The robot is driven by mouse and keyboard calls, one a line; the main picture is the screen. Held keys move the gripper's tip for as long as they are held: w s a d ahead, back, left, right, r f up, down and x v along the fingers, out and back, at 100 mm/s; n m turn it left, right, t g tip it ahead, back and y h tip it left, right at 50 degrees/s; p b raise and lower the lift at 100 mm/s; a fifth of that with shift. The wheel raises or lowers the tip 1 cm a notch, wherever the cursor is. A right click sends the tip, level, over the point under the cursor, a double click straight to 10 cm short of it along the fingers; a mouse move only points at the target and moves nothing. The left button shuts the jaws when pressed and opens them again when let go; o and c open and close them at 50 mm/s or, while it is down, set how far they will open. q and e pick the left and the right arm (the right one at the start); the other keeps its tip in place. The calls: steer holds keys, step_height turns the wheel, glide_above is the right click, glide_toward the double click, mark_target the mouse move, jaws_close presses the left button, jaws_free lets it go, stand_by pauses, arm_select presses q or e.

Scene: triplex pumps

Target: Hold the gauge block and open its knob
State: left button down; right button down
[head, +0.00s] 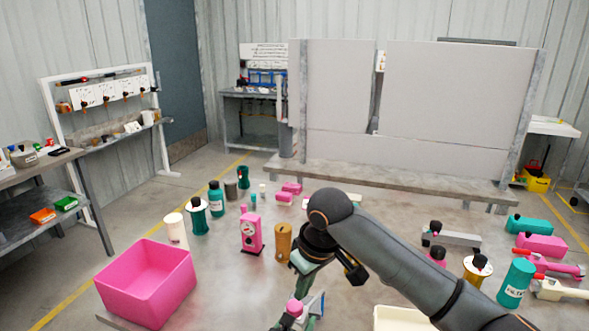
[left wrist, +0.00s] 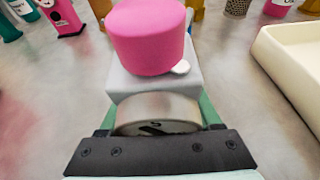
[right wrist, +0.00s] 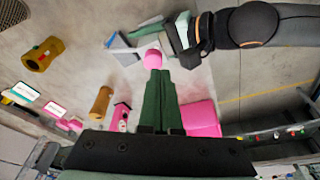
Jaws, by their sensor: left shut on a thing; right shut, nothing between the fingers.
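The gauge block is a grey block (left wrist: 150,83) with a round metal gauge and a pink knob (left wrist: 148,40) on top. In the left wrist view, my left gripper (left wrist: 158,112) is shut around the round gauge. In the head view, the pink knob (head: 294,308) is low in the middle, with part of the grey block beside it. My right gripper (head: 298,292) is shut and empty, its fingers pointing down just above the knob. In the right wrist view, its closed fingertips (right wrist: 154,70) line up with the knob (right wrist: 154,57); whether they touch is unclear.
A pink bin (head: 147,280) stands at the left. A pink pump-like unit (head: 250,232) and a brown cylinder (head: 284,242) stand close behind my right gripper. A cream tray (head: 402,318) lies right of the block. Several bottles and parts stand around on the grey surface.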

mark_target(295, 309)
steer(key=shift+s+d+x, duration=0.2)
steer(key=shift+x, duration=0.95)
steer(key=shift+s+d+x, duration=0.15)
steer(key=shift+s+x, duration=0.05)
steer(key=shift+x, duration=0.9)
steer(key=shift+s+d+x, duration=0.2)
steer(key=shift+x, duration=0.95)
steer(key=shift+w+a+f, duration=0.1)
steer(key=shift+w+f, duration=0.05)
steer(key=shift+w, duration=0.15)
steer(key=shift+w, duration=0.1)
steer(key=shift+w+d, duration=0.25)
steer(key=shift+d, duration=0.2)
steer(key=shift+w+d, duration=0.25)
steer(key=shift+w, duration=0.15)
steer(key=shift+d, duration=0.1)
